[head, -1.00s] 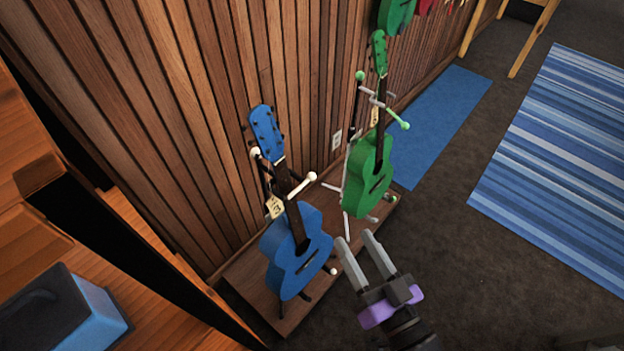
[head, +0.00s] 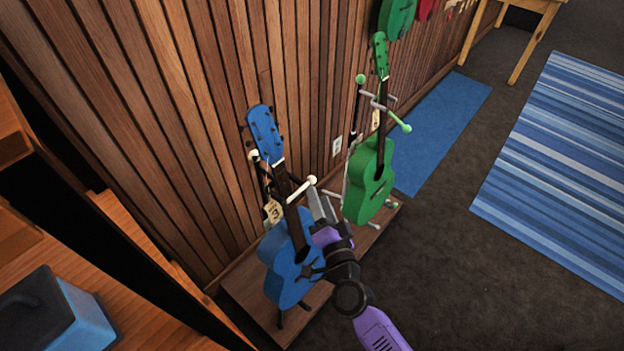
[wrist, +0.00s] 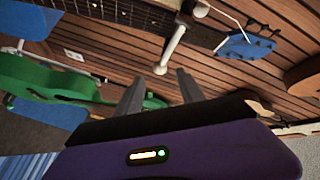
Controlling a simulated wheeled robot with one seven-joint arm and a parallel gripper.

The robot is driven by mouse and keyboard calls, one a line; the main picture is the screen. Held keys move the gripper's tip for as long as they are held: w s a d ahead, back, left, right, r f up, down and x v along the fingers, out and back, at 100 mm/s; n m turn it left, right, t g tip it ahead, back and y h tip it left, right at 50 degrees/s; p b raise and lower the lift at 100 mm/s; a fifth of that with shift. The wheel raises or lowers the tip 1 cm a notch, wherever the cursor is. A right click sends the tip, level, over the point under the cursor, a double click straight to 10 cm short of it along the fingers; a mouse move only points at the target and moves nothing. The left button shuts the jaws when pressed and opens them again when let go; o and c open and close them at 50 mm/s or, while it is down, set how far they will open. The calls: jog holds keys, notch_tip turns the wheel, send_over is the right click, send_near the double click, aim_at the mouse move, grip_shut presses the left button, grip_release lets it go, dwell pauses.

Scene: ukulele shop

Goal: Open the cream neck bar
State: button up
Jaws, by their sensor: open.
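The cream neck bar (head: 299,189) crosses the front of the blue ukulele's neck (head: 284,178), its round cream tip sticking out to the right. In the wrist view the bar (wrist: 171,48) runs down from the dark fretboard (wrist: 128,14), with its tip just ahead of the gap between my fingertips. My gripper (head: 319,204) is open and empty beside the bar's free end, to the right of the neck. I cannot tell whether a finger touches the bar. The blue ukulele (head: 288,268) leans upright in its stand, its body partly hidden by my wrist.
A green ukulele (head: 368,190) with a green-tipped bar (head: 394,119) stands just right on the same wooden platform (head: 242,288). The slatted wall (head: 190,130) is close behind. A tag (head: 272,211) hangs by the blue neck. The dark floor (head: 450,260) at right is clear.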

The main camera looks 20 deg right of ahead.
aim_at(312, 179)
jog(key=shift+w+d+b, duration=0.15)
jog(key=shift+w+d, duration=0.05)
jog(key=shift+w, duration=0.95)
jog(key=shift+w+d+b, duration=0.1)
jog(key=shift+w+d, duration=0.15)
jog(key=shift+w, duration=0.95)
jog(key=shift+w+d+b, duration=0.15)
jog(key=shift+w+d, duration=0.05)
jog(key=shift+w, duration=0.95)
grip_shut()
